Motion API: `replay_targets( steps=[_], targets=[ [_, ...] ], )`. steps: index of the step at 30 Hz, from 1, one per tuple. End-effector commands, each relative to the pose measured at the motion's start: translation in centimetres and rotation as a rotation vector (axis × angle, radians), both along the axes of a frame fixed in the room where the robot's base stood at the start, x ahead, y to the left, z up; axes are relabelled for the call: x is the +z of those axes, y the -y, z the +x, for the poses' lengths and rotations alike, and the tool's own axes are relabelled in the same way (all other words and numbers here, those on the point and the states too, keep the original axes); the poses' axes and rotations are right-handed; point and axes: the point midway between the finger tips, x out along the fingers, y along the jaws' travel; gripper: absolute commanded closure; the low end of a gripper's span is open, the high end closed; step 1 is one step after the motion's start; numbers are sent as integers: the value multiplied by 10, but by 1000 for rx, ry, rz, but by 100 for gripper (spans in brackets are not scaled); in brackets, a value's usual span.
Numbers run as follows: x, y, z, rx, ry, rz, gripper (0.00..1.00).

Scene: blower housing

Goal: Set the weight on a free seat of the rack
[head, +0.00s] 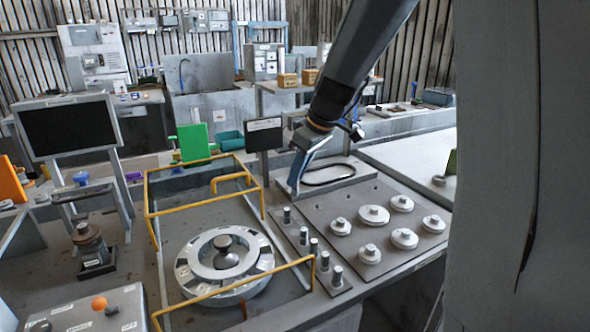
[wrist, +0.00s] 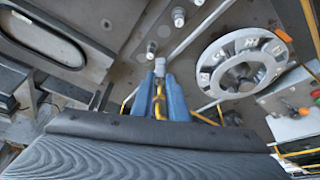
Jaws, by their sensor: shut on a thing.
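My gripper (head: 296,178) reaches down from the upper right, above the back end of the narrow rack strip (head: 285,229). In the wrist view its two blue fingers (wrist: 160,80) are shut on a small light grey cylinder, the weight (wrist: 160,64), which shows between the fingertips. In the head view the fingers hide the weight. Several similar grey cylinders (head: 325,261) stand upright in a row along the rack. In the wrist view some stand beyond the fingers, one close by (wrist: 152,47). I cannot tell whether the held weight touches the rack.
A plate with several knobbed discs (head: 373,215) lies right of the rack. To the left, a yellow rail (head: 180,210) borders a round ring fixture (head: 224,262). A black oval loop (head: 327,174) lies behind my gripper.

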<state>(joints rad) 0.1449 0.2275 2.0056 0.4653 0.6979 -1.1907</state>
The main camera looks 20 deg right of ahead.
Motion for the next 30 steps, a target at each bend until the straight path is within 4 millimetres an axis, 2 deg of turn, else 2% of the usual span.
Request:
replay_targets(
  steps=[1, 21, 30],
  targets=[
    [-8, 0, 1, 0, 0, 0, 100],
    [-80, 0, 0, 0, -1, 1, 100],
    [-100, 0, 1, 1, 2, 0, 100]
  ],
)
